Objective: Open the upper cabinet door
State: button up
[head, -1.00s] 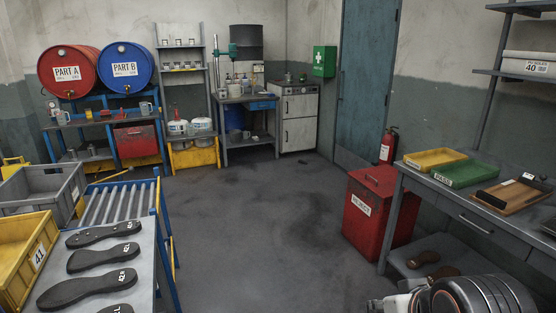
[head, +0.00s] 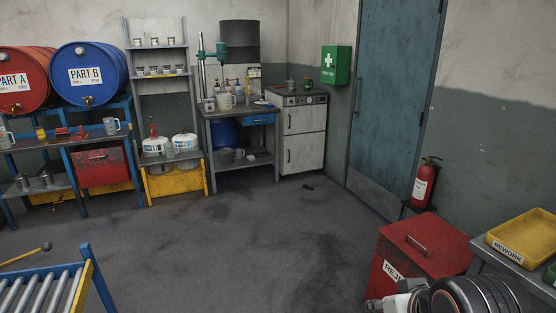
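The white two-door cabinet (head: 325,125) stands against the back wall, left of the blue door. Its upper door (head: 305,119) is shut, with a small dark upright handle (head: 288,121) near its left edge. The lower door (head: 305,153) below it is also shut. Part of my arm shows at the bottom right of the head view, far from the cabinet across the floor. My gripper's fingers cannot be seen.
Open grey floor (head: 240,235) lies between me and the cabinet. A red reject bin (head: 425,240) and a bench with a yellow tray (head: 525,236) stand at right. A roller conveyor (head: 45,290) is at lower left. A workbench (head: 240,113) adjoins the cabinet's left.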

aim_at(311, 117)
jog(key=i, duration=4.55)
jog(key=i+z, duration=0.2)
jog(key=i, duration=0.35)
jog(key=i+j+z, duration=0.25)
jog(key=i, duration=0.25)
